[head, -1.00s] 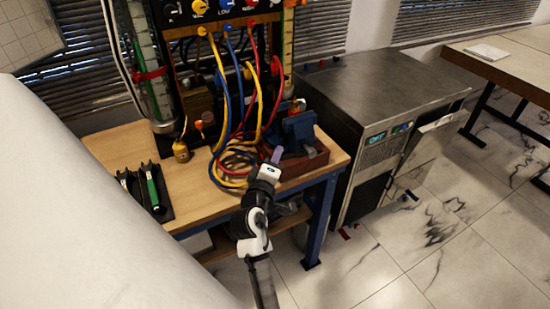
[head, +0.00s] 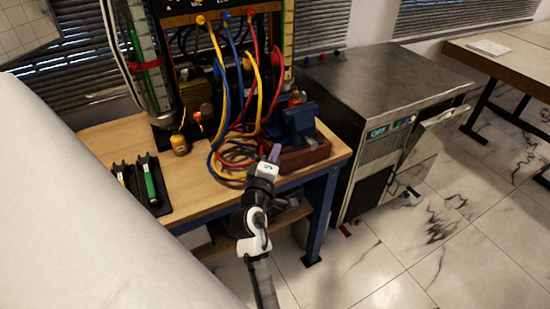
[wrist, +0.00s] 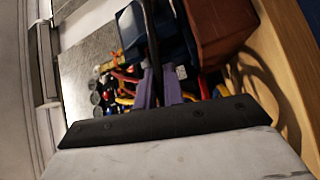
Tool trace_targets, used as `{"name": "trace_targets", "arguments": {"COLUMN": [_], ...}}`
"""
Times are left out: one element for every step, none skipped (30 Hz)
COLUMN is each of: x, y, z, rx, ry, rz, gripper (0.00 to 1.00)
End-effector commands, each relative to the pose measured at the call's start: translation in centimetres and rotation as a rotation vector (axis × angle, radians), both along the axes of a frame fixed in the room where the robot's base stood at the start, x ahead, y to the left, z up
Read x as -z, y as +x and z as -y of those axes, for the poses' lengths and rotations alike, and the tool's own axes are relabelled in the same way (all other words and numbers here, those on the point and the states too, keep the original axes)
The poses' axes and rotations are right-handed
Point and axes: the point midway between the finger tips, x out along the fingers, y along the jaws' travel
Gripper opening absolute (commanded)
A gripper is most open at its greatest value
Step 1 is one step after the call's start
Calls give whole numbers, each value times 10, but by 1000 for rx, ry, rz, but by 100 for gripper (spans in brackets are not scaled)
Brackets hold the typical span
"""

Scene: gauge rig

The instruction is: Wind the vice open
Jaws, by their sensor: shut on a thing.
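The blue vice (head: 299,121) sits on a reddish-brown block (head: 308,155) at the right front corner of the wooden workbench. In the wrist view the vice's dark blue body (wrist: 170,38) is beside the brown block (wrist: 222,28). My gripper (head: 274,153) is at the front left of the vice. Its purple fingers (wrist: 158,90) are shut on a thin dark bar (wrist: 152,42), which looks like the vice's handle. The bar runs up past the blue body in the wrist view. The vice's jaw gap cannot be made out.
Yellow, blue and red hoses (head: 229,158) hang from the gauge panel and coil on the bench just left of my gripper. A grey metal cabinet (head: 390,85) stands close on the right.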

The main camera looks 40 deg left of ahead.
Motion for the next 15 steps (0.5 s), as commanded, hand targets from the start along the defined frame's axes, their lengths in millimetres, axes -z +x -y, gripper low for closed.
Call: {"name": "trace_targets", "arguments": {"x": [12, 14, 16, 18, 20, 22, 24, 26, 29, 30, 32, 34, 35, 36, 36], "y": [0, 0, 0, 0, 0, 0, 1, 1, 1, 1, 1, 1, 2, 2, 2], "z": [0, 0, 0, 0, 0, 0, 0, 0, 0, 0, 0, 0, 0, 0, 0], "rx": [1, 0, -1, 0, 0, 0, 1, 1, 0, 1, 0, 0, 0, 0, 0], "ry": [-9, -14, -24, -30, -37, -45, -51, -57, -66, -73, -78, -86, -90, -96, -102], "rz": [27, 42, 63, 78, 93, 114, 129, 143, 164, 180, 195, 213, 225, 237, 252], "gripper": [0, 0, 0, 0, 0, 0, 0, 0, 0, 0, 0, 0, 0, 0, 0]}}
